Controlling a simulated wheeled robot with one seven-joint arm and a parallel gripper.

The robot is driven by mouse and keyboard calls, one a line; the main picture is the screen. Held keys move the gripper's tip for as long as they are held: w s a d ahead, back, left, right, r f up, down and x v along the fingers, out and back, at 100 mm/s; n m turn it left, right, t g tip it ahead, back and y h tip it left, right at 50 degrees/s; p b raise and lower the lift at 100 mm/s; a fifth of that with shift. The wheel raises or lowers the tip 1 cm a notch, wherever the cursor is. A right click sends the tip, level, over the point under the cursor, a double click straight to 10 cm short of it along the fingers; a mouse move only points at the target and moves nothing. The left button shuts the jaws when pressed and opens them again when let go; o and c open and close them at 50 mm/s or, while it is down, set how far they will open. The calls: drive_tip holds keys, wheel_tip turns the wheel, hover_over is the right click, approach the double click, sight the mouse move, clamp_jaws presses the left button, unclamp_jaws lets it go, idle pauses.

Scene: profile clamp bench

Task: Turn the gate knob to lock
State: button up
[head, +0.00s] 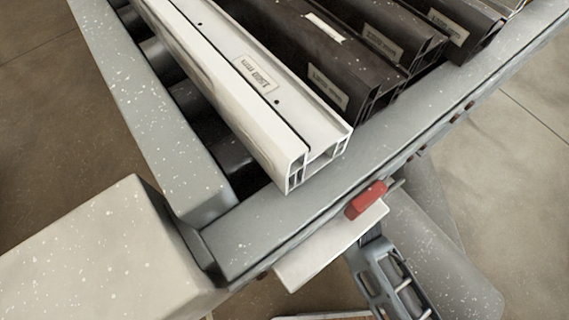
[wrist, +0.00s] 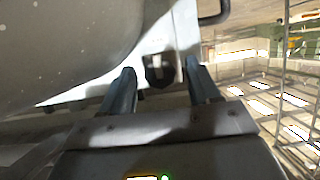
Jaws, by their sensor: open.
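A small red block-shaped part (head: 365,199), which looks like the gate knob, sits at the edge of a pale plate (head: 318,255) on the front side of the grey bench frame. In the wrist view a dark rounded part (wrist: 158,72) shows on a pale surface; I cannot tell whether it is the same knob. My gripper (wrist: 160,78) is open, with one finger on each side of that dark part and no clear contact. In the head view, slotted grey metal that seems to belong to my arm's end is just below the plate; its fingertips are not clear there.
A white profile (head: 235,85) and several dark profiles (head: 335,55) lie on the grey bench frame (head: 250,235). A dark bent handle (wrist: 213,12) shows at the wrist view's top. Open floor (head: 530,170) lies to the right.

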drive_tip(key=v, duration=0.7)
drive_tip(key=shift+s+d, duration=0.25)
drive_tip(key=shift+r, duration=0.15)
idle(0.3)
drive_tip(key=shift+m+t+h, duration=0.5)
drive_tip(key=shift+m+h, duration=0.3)
drive_tip(key=shift+h, duration=0.1)
drive_tip(key=s+d, duration=0.1)
drive_tip(key=d, duration=0.1)
drive_tip(key=s+d, duration=0.4)
drive_tip(key=d, duration=0.1)
drive_tip(key=shift+s+r, duration=0.1)
drive_tip(key=shift+r, duration=0.15)
drive_tip(key=s+d+r+m+t+h, duration=0.1)
drive_tip(key=s+d+r+m+h, duration=0.1)
drive_tip(key=s+d+r, duration=0.2)
drive_tip(key=s+d+r+m+t+h, duration=0.1)
drive_tip(key=s+d+r+m+h, duration=0.2)
drive_tip(key=s+r, duration=0.7)
drive_tip(key=s+d, duration=0.2)
drive_tip(key=s, duration=0.2)
drive_tip(key=shift+s+r+t+h, duration=0.3)
drive_tip(key=shift+s+r, duration=0.05)
drive_tip(key=shift+r, duration=0.05)
